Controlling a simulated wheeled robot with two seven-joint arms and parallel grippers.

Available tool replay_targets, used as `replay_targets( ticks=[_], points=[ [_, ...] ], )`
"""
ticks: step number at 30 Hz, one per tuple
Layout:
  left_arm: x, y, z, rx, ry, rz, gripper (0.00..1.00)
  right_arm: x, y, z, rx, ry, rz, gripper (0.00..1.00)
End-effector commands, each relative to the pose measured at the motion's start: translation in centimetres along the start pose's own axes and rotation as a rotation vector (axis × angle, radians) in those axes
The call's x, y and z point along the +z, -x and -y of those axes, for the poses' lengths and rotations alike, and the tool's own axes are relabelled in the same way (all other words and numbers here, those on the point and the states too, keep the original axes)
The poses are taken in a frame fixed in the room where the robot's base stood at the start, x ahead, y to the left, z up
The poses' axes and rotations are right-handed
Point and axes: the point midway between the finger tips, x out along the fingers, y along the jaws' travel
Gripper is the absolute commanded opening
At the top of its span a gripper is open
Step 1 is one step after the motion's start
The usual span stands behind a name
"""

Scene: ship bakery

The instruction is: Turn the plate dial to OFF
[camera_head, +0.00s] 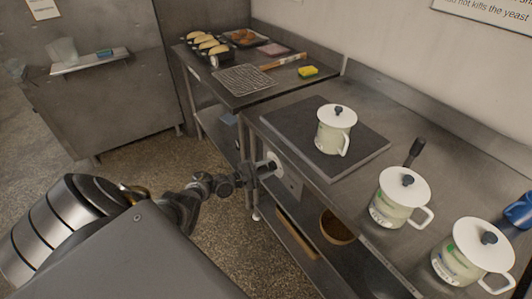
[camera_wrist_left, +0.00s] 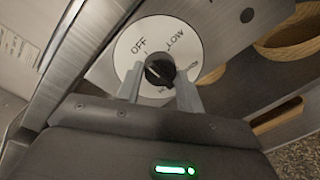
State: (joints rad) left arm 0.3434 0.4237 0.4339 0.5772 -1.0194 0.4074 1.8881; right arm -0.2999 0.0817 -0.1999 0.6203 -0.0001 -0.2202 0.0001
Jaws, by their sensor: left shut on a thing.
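The plate dial is a dark knob (camera_wrist_left: 159,71) on a white disc (camera_wrist_left: 128,48) marked OFF and LOW, with further marks partly hidden. In the left wrist view, OFF is at the upper left of the knob and LOW at the upper right. I cannot tell surely which mark the knob points to. My left gripper (camera_wrist_left: 160,88) is shut on the knob, one finger on each side. In the head view, the left gripper (camera_head: 264,171) is at the white disc (camera_head: 274,160) on the counter's front panel. My right gripper is not in view.
A dark hot plate (camera_head: 290,127) above the dial bears a white lidded pot (camera_head: 333,138). Two more lidded pots (camera_head: 392,207) (camera_head: 458,262) stand to the right. A wooden bowl (camera_head: 337,227) sits on the shelf below. A side table (camera_head: 215,85) holds bread trays and a sponge (camera_head: 308,72).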

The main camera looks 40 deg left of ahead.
Motion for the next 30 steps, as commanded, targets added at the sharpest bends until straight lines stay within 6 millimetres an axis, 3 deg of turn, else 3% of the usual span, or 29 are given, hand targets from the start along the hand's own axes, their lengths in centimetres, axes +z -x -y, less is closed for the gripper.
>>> replay_targets(
  ticks=[9, 10, 14, 23, 30],
  points=[
    [0.0, 0.0, 0.1, -0.002, 0.000, -0.001, 0.14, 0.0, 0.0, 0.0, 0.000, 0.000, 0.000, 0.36],
    [0.0, 0.0, 0.1, -0.002, 0.000, -0.001, 0.41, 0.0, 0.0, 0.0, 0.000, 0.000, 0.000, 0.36],
    [0.0, 0.0, 0.0, -0.002, -0.001, -0.001, 0.58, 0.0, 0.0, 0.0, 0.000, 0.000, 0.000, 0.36],
    [0.0, 0.2, 0.0, -0.001, -0.001, -0.001, 0.58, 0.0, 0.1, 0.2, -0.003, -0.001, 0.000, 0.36],
    [0.0, 3.5, -0.1, -0.003, -0.002, -0.003, 0.58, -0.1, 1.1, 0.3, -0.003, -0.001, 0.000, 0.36]
  ],
)
